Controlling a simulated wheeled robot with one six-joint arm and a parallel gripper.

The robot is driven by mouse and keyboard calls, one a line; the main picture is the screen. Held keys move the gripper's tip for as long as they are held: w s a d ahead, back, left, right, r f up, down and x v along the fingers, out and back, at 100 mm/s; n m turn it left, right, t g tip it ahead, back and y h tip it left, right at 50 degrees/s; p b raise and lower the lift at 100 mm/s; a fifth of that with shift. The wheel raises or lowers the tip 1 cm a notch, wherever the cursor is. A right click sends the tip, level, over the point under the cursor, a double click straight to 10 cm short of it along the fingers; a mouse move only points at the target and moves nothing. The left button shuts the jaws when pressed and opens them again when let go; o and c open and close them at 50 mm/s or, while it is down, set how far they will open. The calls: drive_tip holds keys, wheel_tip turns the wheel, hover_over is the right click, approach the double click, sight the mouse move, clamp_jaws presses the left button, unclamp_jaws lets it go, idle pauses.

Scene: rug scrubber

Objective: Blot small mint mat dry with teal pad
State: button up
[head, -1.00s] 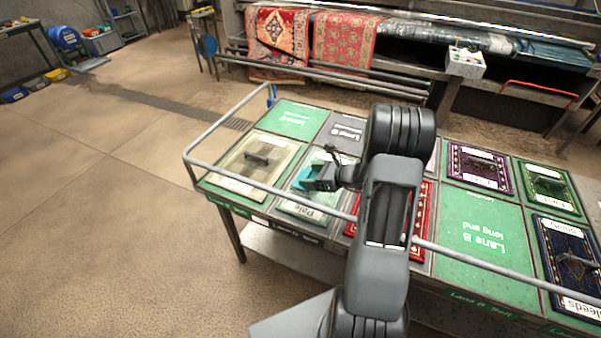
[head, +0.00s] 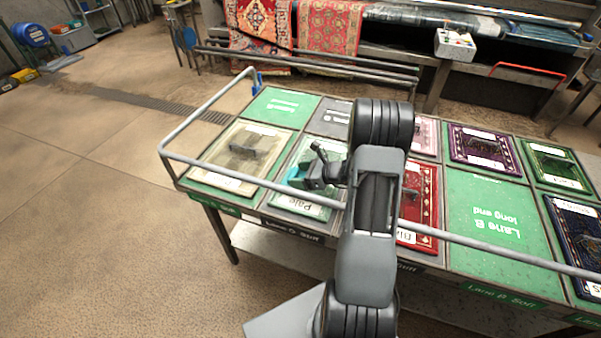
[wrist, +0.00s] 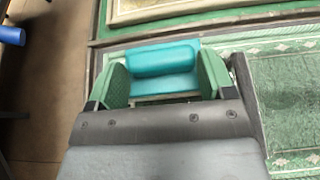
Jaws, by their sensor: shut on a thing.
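The small mint mat (head: 329,156) lies in its table cell, labelled "Pale", left of my arm in the head view. Its pale patterned border and darker green middle show in the wrist view (wrist: 291,100). The teal pad (wrist: 164,68) sits between the two fingers of my gripper (wrist: 163,82), which is shut on it. In the head view the teal pad (head: 295,176) shows at the left edge of the mint mat, partly hidden by my gripper (head: 303,176). I cannot tell whether the pad touches the mat.
A red mat (head: 421,205) lies right of my arm. A metal rail (head: 255,184) runs along the table's front and left edges. Green cell "Lane B long end" (head: 492,245) is bare.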

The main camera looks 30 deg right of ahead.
drive_tip(key=shift+f, duration=0.3)
drive_tip(key=shift+f+b, duration=0.3)
drive_tip(key=shift+f+b, duration=0.3)
drive_tip(key=shift+s+f, duration=0.1)
drive_tip(key=shift+f, duration=0.1)
idle(2.2)
drive_tip(key=shift+r, duration=0.15)
drive_tip(key=shift+r+p, duration=1.45)
drive_tip(key=shift+r, duration=0.75)
drive_tip(key=shift+r, duration=0.1)
